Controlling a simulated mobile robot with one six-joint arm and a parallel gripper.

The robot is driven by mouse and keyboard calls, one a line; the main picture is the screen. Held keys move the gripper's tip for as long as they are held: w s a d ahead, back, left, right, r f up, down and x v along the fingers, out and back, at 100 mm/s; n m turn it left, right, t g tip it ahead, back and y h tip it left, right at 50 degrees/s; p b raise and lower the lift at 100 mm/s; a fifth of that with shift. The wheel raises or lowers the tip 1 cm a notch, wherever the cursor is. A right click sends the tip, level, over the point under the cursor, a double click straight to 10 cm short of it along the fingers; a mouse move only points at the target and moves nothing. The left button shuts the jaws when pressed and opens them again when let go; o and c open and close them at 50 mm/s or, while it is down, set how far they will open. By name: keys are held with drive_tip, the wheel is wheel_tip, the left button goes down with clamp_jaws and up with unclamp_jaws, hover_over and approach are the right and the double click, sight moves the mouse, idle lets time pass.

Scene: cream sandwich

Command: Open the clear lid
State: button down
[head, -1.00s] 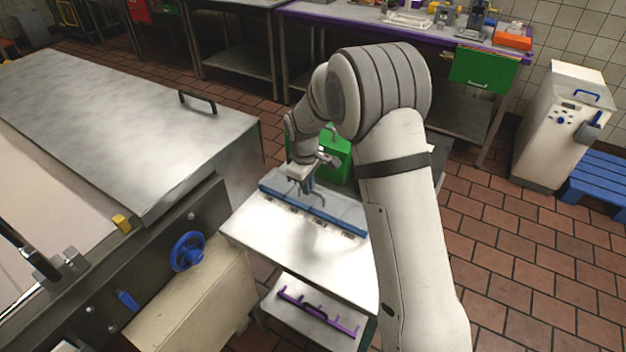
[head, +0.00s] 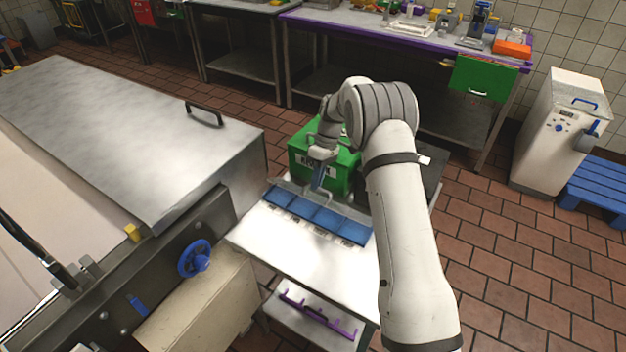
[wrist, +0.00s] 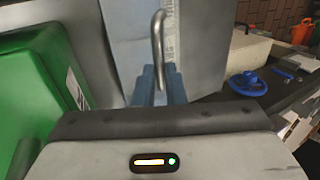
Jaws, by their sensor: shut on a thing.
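The lid (head: 288,187) shows in the head view as a pale grey panel along the back of the blue compartments (head: 318,216) on the small metal table. It looks raised and tilted towards the back. In the wrist view the lid (wrist: 200,55) is a pale grey-blue panel with a curved metal handle (wrist: 157,40). My gripper (head: 320,183) is at the handle, above the back of the compartments. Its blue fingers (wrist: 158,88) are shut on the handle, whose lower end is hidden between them. The lid's exact angle is hard to tell.
A green box (head: 325,165) stands right behind the lid, close to my gripper; it fills the left of the wrist view. A large steel machine with a blue handwheel (head: 194,258) stands left of the table (head: 300,255). The table's front is bare.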

drive_tip(key=shift+w+r, duration=0.1)
drive_tip(key=shift+w, duration=0.05)
drive_tip(key=c, duration=1.5)
unclamp_jaws()
drive_tip(key=b+v, duration=0.1)
drive_tip(key=v, duration=0.6)
drive_tip(key=shift+w+d+r, duration=0.2)
drive_tip(key=shift+d+r, duration=0.05)
drive_tip(key=shift+r, duration=0.05)
